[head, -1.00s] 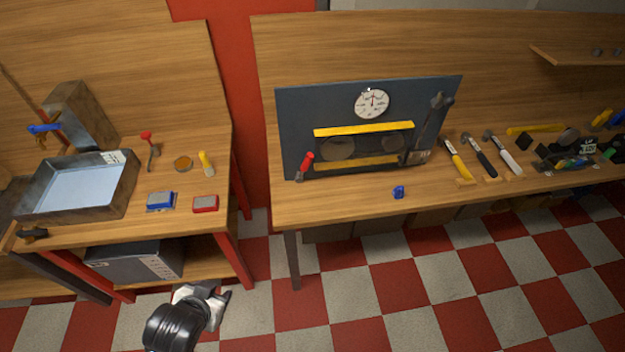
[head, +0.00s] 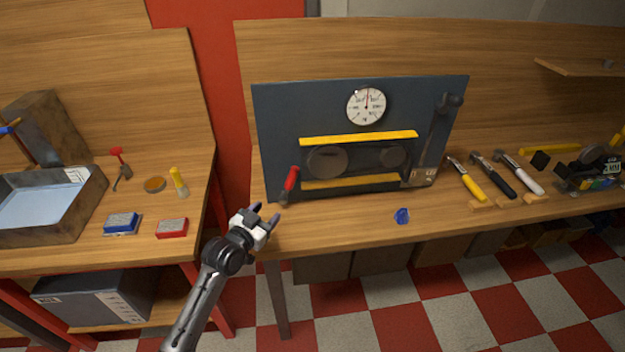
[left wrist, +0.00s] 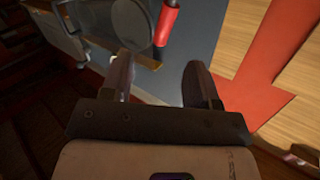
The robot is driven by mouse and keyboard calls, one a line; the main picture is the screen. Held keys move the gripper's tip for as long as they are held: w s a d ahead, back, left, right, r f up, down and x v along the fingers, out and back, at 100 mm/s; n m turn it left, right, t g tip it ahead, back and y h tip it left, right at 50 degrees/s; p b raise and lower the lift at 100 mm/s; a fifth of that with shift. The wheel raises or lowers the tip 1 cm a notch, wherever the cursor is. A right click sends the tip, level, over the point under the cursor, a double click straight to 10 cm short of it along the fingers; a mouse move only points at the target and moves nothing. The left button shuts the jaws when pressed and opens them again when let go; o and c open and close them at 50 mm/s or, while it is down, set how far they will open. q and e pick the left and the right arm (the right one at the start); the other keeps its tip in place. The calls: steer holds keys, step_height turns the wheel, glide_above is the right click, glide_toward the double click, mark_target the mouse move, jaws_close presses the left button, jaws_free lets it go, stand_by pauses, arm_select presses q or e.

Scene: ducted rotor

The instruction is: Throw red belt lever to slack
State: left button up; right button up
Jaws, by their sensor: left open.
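The red belt lever (head: 291,179) stands at the lower left of the dark panel (head: 281,118), its red grip leaning up and slightly right. My left gripper (head: 268,215) is open and empty, below and a little left of the lever, at the bench's front left corner. In the left wrist view the red lever (left wrist: 166,25) shows beyond the open fingers (left wrist: 160,80), apart from them. The panel carries a round white dial (head: 366,106), yellow bars (head: 358,137) and two dark pulleys (head: 327,159). My right gripper is not in view.
Several hammers (head: 466,180) lie to the right of the panel. The left bench holds a metal tray (head: 90,195), a blue box (head: 122,223) and a red box (head: 172,228). A gap separates the benches.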

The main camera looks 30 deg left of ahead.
mark_target(290, 178)
arm_select(q)
steer(key=shift+m+t, duration=0.4)
steer(key=shift+t, duration=0.2)
steer(key=w+b, duration=0.1)
steer(key=w, duration=0.3)
steer(key=w+a+r+b, duration=0.1)
steer(key=w, duration=0.3)
steer(key=w+b, duration=0.1)
steer(key=w, duration=0.3)
steer(key=shift+a+r, duration=0.25)
steer(key=shift+r, duration=0.1)
steer(key=shift+w, duration=0.75)
steer(key=shift+c, duration=0.5)
jaws_close()
